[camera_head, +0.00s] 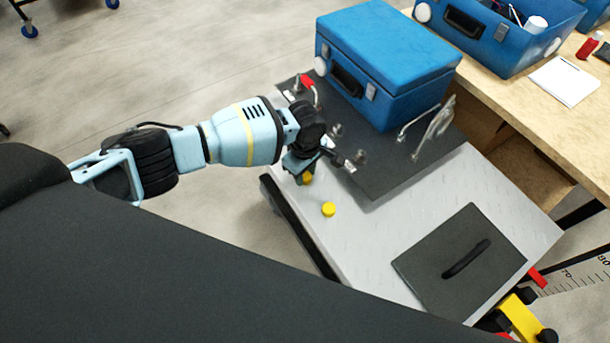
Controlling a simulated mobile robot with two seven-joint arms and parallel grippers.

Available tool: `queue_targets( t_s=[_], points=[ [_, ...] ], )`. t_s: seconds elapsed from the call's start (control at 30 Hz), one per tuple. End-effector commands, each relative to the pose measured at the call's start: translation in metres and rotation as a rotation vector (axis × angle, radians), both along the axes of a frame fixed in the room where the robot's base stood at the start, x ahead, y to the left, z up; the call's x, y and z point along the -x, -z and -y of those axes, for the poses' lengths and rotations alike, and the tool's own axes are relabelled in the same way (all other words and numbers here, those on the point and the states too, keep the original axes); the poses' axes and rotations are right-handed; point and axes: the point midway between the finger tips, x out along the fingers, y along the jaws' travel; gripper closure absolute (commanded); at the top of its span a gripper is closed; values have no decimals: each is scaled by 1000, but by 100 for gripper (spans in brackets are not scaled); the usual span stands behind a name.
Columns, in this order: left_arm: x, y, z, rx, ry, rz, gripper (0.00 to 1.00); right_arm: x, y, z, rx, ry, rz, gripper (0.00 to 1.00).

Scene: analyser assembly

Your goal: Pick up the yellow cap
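A yellow cap (328,208) lies on the light metal surface of the cart (365,240), near its left edge. A second yellow piece (307,178) shows right at the fingers of my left gripper (306,168), partly hidden by them. My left gripper points down over the cart's left edge, just above and left of the free yellow cap. The fingers are small and dark here. I cannot tell whether they are closed on the second yellow piece or only beside it. My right gripper is not in view.
A closed blue case (385,55) stands on a dark plate (385,175) with metal fittings around it. A dark panel with a handle (460,258) lies at the cart's front right. An open blue toolbox (500,40) stands on the wooden bench (550,95) at the upper right.

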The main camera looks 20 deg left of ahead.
Motion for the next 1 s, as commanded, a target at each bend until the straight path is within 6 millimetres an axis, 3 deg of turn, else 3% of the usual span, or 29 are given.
queue_targets(
  t_s=[0.13, 0.47, 0.63, 0.77, 1.0],
  points=[
    [0, 0, 0, 0, 0, 0, 90, 1, 1, 0, 0, 0, -1, 58],
    [0, -2, 0, 0, 0, 0, 90, 3, 2, 0, 2, -1, -7, 58],
    [0, -15, 1, 2, 1, 1, 90, 0, -2, 0, 2, -1, 0, 58],
    [-1, -36, 1, 3, 1, 4, 90, -4, -9, 0, 2, 0, 10, 58],
    [46, -44, -20, 0, 2, 1, 90, -14, -27, 1, 2, 0, 41, 58]
  ],
)
